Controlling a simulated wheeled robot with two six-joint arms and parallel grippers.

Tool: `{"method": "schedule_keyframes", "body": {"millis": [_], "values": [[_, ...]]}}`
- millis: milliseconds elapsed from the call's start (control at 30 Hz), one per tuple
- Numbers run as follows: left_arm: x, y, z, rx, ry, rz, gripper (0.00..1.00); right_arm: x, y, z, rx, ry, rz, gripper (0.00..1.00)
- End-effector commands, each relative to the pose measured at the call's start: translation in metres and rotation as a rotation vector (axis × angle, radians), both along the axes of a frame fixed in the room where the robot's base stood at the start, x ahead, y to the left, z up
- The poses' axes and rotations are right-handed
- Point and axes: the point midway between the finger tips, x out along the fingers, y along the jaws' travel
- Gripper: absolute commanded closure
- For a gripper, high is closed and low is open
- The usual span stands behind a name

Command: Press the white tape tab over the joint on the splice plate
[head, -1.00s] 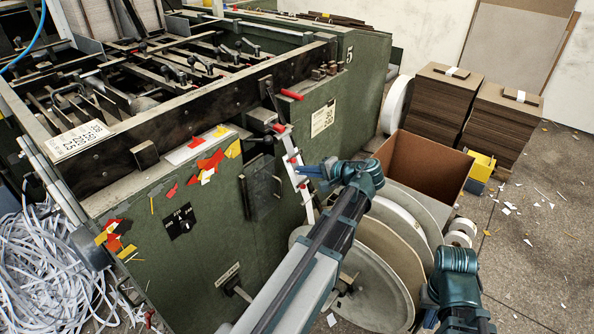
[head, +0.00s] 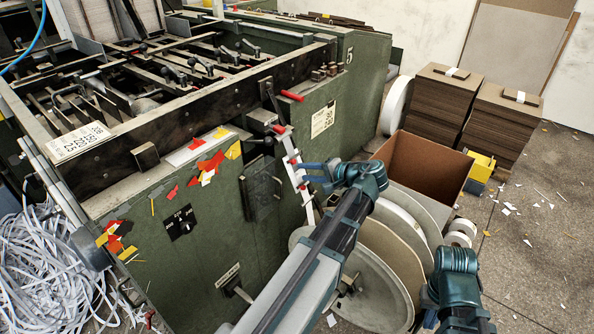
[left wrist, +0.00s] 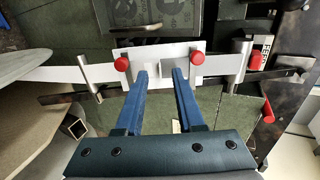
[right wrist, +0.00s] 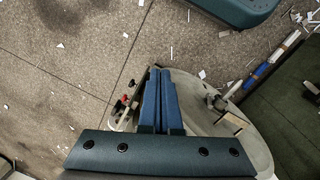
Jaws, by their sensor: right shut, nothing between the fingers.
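The pale splice plate (left wrist: 158,52) is on the machine's green side, with a white strip (left wrist: 62,73) running across it. Red knobs (left wrist: 121,64) flank the plate. In the head view, the white strip (head: 296,178) slants down the machine's side. My left gripper (left wrist: 159,72) is open, its blue fingertips apart at the plate's lower edge; contact cannot be told. I cannot make out the white tape tab or the joint for certain. My right gripper (right wrist: 161,70) is shut and empty, above the floor and reel area.
A brown open box (head: 425,165) and large round reels (head: 375,290) stand right of the machine. Stacked greyboard (head: 435,105) is behind. Shredded white strips (head: 50,275) lie at the left. The floor (head: 540,230) at the right is mostly clear, with scraps.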

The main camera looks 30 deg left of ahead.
Motion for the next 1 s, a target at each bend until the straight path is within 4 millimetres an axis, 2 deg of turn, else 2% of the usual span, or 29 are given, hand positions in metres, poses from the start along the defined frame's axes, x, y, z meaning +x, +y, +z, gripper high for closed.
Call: {"method": "schedule_keyframes", "body": {"millis": [200,500,700,1000], "values": [[-0.003,-0.042,0.025,0.000,0.000,-0.004,0.63,0.000,0.000,0.024,0.002,0.001,-0.001,1.00],[-0.007,-0.094,0.047,0.000,0.001,-0.003,0.63,0.000,0.000,0.047,0.002,0.001,-0.001,1.00],[-0.009,-0.111,0.053,0.000,0.000,-0.001,0.63,0.000,0.000,0.053,0.002,0.001,-0.001,1.00],[-0.009,-0.115,0.053,0.000,0.000,0.001,0.63,0.000,0.000,0.053,0.002,0.001,-0.001,1.00]]}}
